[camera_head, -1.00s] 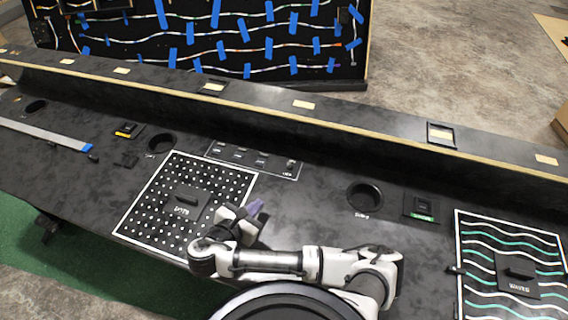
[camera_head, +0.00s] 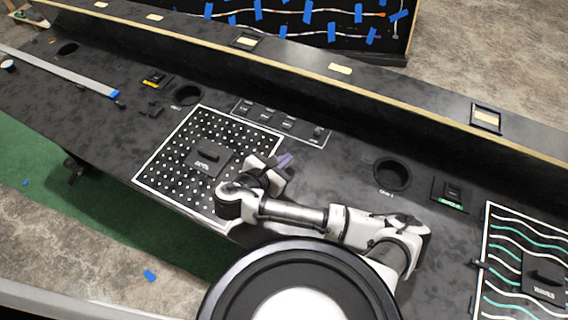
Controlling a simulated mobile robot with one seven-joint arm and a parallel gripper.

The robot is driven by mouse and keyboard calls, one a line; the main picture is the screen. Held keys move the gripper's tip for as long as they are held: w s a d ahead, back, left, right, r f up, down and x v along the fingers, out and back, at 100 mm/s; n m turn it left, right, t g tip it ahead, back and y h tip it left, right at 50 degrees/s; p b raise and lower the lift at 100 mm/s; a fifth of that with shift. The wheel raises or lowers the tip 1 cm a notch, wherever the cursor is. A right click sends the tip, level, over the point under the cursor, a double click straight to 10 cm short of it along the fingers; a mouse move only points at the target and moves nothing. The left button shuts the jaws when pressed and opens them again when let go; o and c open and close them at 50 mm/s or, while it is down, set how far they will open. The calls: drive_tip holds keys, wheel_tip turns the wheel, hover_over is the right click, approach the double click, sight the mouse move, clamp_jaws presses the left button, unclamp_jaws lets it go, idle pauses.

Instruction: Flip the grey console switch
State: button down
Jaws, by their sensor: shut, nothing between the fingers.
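A black console panel (camera_head: 250,123) with a thin white outline holds a row of small dark switches with pale labels. A small greyish switch (camera_head: 318,132) stands at its right end; which way it is set is too small to tell. I cannot tell for sure which switch is the grey one. My gripper (camera_head: 286,160), with purple fingertips, is shut and empty. It is just in front of the panel, over the right edge of the dotted board, and apart from the switches in the picture. Its height above the console is unclear.
A dotted board with a black handle (camera_head: 208,156) lies left of my gripper. Round recesses (camera_head: 391,174) and (camera_head: 187,96) flank the panel. A green-labelled switch (camera_head: 451,194) and a wavy-line board (camera_head: 494,295) are at right. A raised ledge (camera_head: 420,108) runs behind.

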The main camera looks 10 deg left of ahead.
sight(305, 150)
drive_tip(key=b+x, duration=0.4)
drive_tip(key=x, duration=0.4)
drive_tip(key=shift+f, duration=0.2)
drive_tip(key=shift+w+d+r+p, duration=0.2)
drive_tip(key=shift+w+d+r, duration=0.2)
drive_tip(key=shift+w, duration=0.1)
drive_tip(key=shift+w+d+r+p, duration=0.15)
drive_tip(key=shift+w+d+r, duration=0.15)
drive_tip(key=shift+w+r, duration=0.15)
drive_tip(key=shift+w+d+r, duration=0.2)
drive_tip(key=shift+w+d, duration=0.15)
drive_tip(key=shift+w, duration=0.25)
